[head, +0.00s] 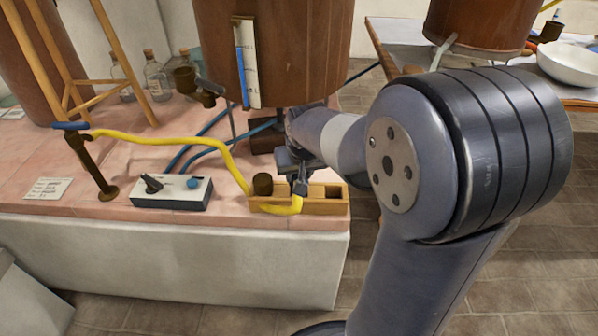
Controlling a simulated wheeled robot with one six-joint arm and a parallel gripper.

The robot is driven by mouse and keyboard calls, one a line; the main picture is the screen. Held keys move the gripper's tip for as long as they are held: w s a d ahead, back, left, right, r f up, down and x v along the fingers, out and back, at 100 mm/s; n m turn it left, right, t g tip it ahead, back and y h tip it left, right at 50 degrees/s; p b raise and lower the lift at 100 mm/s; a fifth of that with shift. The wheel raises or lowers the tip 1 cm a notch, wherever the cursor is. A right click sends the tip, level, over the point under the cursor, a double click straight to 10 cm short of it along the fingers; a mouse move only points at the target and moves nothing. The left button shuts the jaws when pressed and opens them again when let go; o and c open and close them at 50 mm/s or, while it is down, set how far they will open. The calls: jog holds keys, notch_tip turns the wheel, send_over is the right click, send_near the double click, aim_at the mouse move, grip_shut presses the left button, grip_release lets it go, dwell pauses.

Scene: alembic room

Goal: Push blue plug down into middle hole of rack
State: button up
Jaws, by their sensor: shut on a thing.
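The wooden rack (326,208) sits near the front edge of the pink tiled bench. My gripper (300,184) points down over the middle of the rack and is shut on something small. I take this to be the blue plug, but the fingers hide most of it and its colour is unclear. I cannot tell how deep it sits in the middle hole. A yellow hose (225,160) runs from the left, its near end bending across the rack's front to the gripper.
A white box with a lever and blue knob (172,192) stands left of the rack. A dark post (95,168) holds the hose's far end. A large copper vessel (285,50) and blue hoses are behind. The bench drops off just in front.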

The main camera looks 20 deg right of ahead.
jog(key=shift+f+b, duration=0.8)
jog(key=shift+f, duration=0.65)
dwell(3.0)
jog(key=o, duration=1.2)
jog(key=shift+c, duration=0.2)
jog(key=shift+r, duration=0.1)
jog(key=shift+r+p, duration=3.05)
jog(key=shift+r, duration=0.4)
